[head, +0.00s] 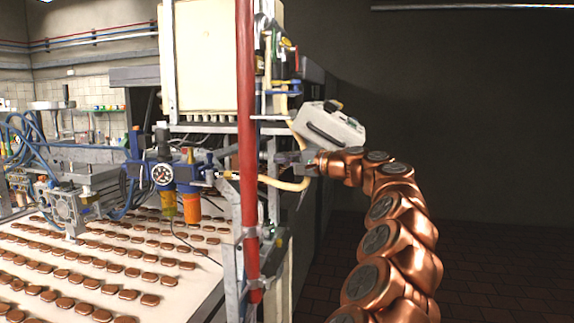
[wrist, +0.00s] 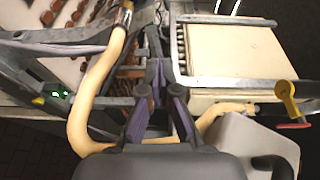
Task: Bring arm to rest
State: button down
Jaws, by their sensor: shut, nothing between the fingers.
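My copper arm (head: 393,215) reaches up from the lower right in the head view and bends left at the top. My gripper (head: 280,158) is at its end, pointing left at the side of the machine. In the wrist view my gripper (wrist: 157,68) is shut and empty, its two fingers meeting in front of the machine frame. A cream hose (wrist: 80,115) curves to the left of the fingers and passes behind them. I cannot tell whether the fingers touch the frame or hose.
A white container with a handle (head: 332,127) is just above my gripper. A red vertical pipe (head: 247,200) and a cream cabinet (head: 208,65) stand left of it. Rows of brown biscuits lie on the white conveyor (head: 200,290). The right side by the dark wall is open.

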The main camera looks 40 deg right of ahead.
jog(key=shift+s+d, duration=0.15)
jog(key=shift+s, duration=0.5)
